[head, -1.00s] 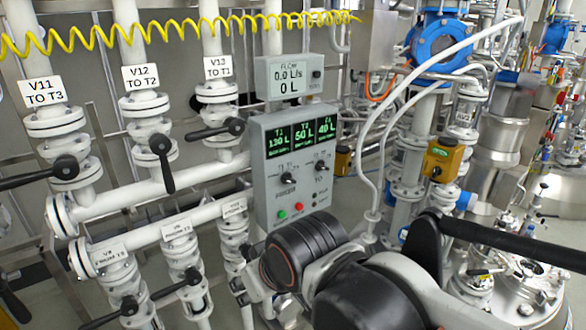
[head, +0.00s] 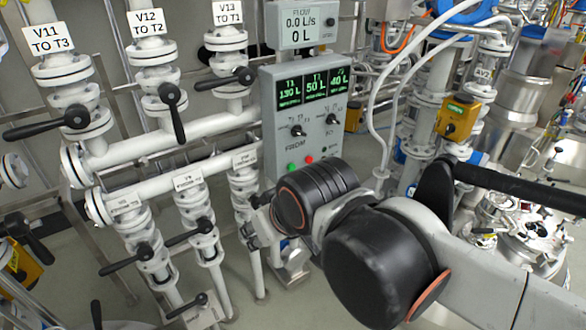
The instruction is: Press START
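The grey control panel (head: 281,130) stands upright in the head view, with green-lit displays reading 130 L, 50 L and 40 L. Below its dials are a green button (head: 292,167) and a red button (head: 309,159). Any START label is too small to read. My arm's dark wrist joint covers the panel's lower right part in the picture. My gripper (head: 258,225) shows only partly at the arm's end, below the panel's lower left in the picture. Its fingers cannot be made out, nor whether it touches anything.
A flow display (head: 298,25) reading 0.0 L/s and 0 L is above the panel. White pipes and black-handled valves (head: 170,97) crowd the left. A yellow box (head: 457,118) and steel vessels stand right. Grey floor shows between pipes.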

